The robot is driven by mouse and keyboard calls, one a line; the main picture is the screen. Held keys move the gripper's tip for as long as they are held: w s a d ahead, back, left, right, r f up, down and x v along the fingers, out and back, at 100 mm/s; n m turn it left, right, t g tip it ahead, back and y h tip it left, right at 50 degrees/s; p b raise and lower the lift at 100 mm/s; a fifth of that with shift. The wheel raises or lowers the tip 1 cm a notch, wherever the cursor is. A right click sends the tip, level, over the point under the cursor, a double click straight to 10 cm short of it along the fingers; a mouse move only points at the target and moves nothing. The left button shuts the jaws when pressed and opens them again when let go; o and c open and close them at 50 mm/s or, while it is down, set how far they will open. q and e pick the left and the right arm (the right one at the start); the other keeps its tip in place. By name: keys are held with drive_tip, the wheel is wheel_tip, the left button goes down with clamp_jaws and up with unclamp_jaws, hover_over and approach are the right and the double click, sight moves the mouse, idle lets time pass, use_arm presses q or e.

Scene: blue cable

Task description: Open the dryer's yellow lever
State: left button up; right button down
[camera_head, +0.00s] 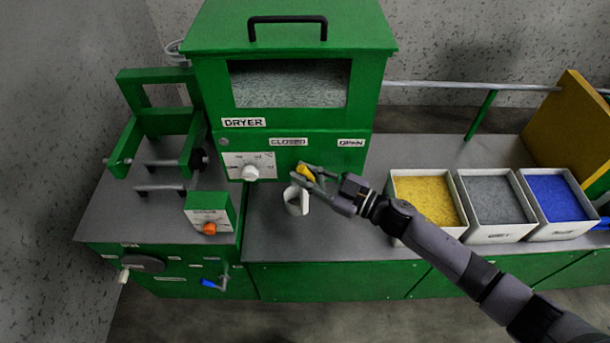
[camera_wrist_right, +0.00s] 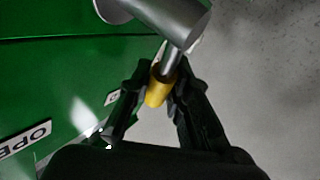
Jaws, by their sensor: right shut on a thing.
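The green dryer (camera_head: 215,105) stands at the back, with a window, a top handle and a white dial on its front. Its CLOSED label (camera_head: 288,142) is left of its OPEN label (camera_head: 351,143). The yellow lever (camera_head: 305,172) is below the CLOSED label. In the wrist view the yellow lever (camera_wrist_right: 158,90) sits on a grey metal rod between my fingers. My right gripper (camera_head: 304,178) is shut on the lever, and it shows in the wrist view (camera_wrist_right: 160,92). My left gripper is not in view.
A white cup-like container (camera_head: 296,201) stands just below my right gripper on the grey counter (camera_head: 320,235). White bins of yellow (camera_head: 428,203), grey (camera_head: 495,202) and blue (camera_head: 555,200) granules stand to the right. A small green control box (camera_head: 209,212) is at left.

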drive_tip(key=d+m+t+y+b, duration=0.1)
drive_tip(key=d+m+t+b, duration=0.5)
drive_tip(key=m+t+b, duration=0.6)
drive_tip(key=shift+d+y+b, duration=0.25)
drive_tip(key=shift+y+b, duration=0.15)
drive_tip(key=shift+b, duration=3.1)
drive_tip(key=shift+f, duration=0.1)
drive_tip(key=c, duration=1.8)
unclamp_jaws()
drive_tip(key=shift+d, duration=0.1)
drive_tip(key=shift+o, duration=0.2)
drive_tip(key=v, duration=1.2)
